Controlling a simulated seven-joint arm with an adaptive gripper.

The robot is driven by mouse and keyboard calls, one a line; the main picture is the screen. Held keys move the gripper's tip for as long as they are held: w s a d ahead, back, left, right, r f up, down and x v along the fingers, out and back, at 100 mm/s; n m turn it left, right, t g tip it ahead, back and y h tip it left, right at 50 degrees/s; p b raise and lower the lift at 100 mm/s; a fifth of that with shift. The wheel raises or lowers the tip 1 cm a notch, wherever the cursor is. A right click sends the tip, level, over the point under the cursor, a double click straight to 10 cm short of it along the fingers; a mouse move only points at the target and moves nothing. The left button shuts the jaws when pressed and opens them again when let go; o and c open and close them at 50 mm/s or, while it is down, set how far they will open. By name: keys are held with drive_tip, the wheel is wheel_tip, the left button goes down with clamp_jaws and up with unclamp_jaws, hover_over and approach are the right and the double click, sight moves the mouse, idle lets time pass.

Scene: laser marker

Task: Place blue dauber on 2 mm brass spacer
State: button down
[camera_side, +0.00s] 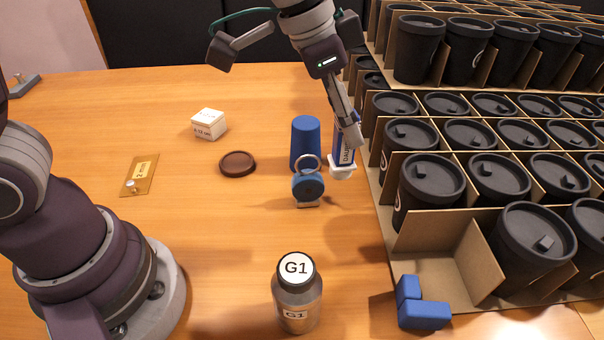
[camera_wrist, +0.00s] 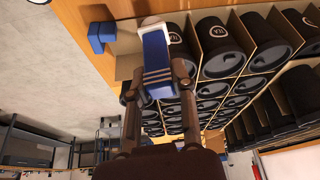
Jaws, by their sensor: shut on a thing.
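The blue dauber (camera_side: 349,153), a blue and white piece with lettering on its side, stands roughly upright with its white end down, at the left edge of the cup crate. My gripper (camera_side: 350,132) comes down from above and is shut on it. In the wrist view the dauber (camera_wrist: 156,55) sits between the two fingers (camera_wrist: 157,80), its white end pointing away. Whether its white end touches the table, I cannot tell. The brass spacer (camera_side: 140,175), a flat plate marked 2 mm, lies on the table at the left, well away from my gripper.
A blue cup (camera_side: 305,138) and a round blue piece with a ring (camera_side: 308,186) stand just left of the dauber. A brown disc (camera_side: 237,163), white box (camera_side: 209,123) and G1 bottle (camera_side: 297,300) stand apart. Cardboard crates (camera_side: 470,262) of black cups fill the right.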

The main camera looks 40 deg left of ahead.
drive_tip(key=w+a+n+y, duration=0.2)
drive_tip(key=a+n, duration=0.3)
drive_tip(key=a, duration=0.8)
drive_tip(key=n+y, duration=0.4)
drive_tip(key=n, duration=0.7)
hover_over(141, 173)
wheel_tip(141, 173, down, 15)
drive_tip(key=shift+r, duration=0.15)
drive_tip(key=c, duration=0.9)
unclamp_jaws()
drive_tip(key=shift+c, duration=0.2)
